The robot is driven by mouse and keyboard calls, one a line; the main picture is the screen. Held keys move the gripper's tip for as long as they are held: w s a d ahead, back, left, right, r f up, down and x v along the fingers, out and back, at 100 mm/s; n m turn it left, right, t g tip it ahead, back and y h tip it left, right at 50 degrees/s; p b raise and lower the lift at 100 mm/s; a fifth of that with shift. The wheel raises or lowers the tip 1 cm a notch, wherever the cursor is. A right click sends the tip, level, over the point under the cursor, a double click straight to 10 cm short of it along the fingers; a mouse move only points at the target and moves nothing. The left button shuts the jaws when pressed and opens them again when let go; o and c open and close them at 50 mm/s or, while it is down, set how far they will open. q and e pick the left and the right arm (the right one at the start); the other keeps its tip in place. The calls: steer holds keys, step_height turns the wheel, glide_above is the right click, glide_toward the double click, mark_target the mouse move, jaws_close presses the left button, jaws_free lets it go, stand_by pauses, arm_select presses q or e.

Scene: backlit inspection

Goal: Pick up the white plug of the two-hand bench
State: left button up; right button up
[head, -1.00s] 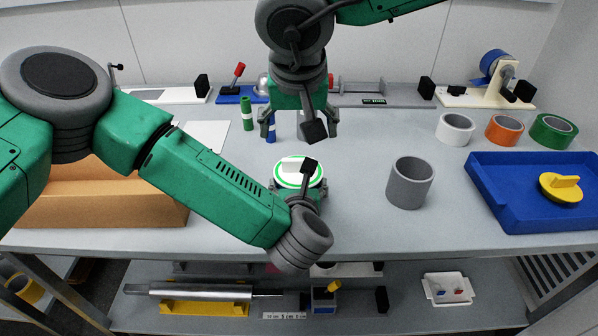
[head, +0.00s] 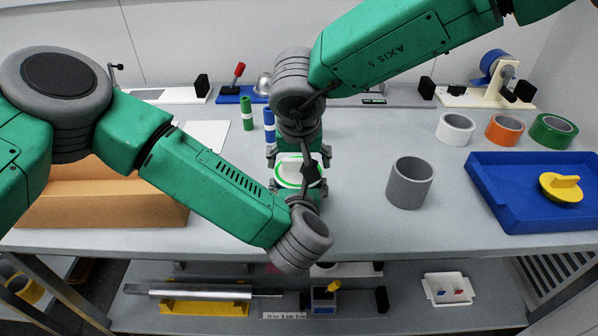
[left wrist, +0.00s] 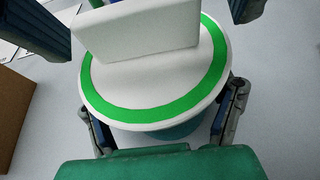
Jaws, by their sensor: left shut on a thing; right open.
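The white plug (head: 287,178) is a round disc with a green ring and an upright white tab. It stands near the middle of the bench and fills much of the left wrist view (left wrist: 155,85). My left gripper (head: 298,187) is shut on it from the near side, one finger at each side below the disc; the plug's underside is mostly hidden. My right gripper (head: 299,157) is open just beyond the plug, its fingers to either side of the tab. Whether they touch the plug I cannot tell.
A grey hollow cylinder (head: 411,183) stands to the right. A blue tray (head: 500,205) holds a yellow plug (head: 561,187). Green (head: 247,114) and blue (head: 269,124) cylinders stand behind, and a cardboard box (head: 100,207) is at left. The bench front right of my left gripper is clear.

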mark_target(300, 159)
arm_select(q)
steer(key=shift+a+f, duration=0.1)
steer(key=shift+f, duration=0.1)
arm_select(e)
steer(key=c, duration=1.2)
step_height(300, 159, up, 10)
steer(key=shift+r, duration=0.1)
arm_select(q)
steer(key=o, duration=1.1)
steer(key=shift+o, duration=1.1)
steer(key=shift+w, duration=0.1)
arm_select(e)
steer(key=shift+w, duration=0.1)
arm_select(q)
steer(key=shift+r, duration=0.1)
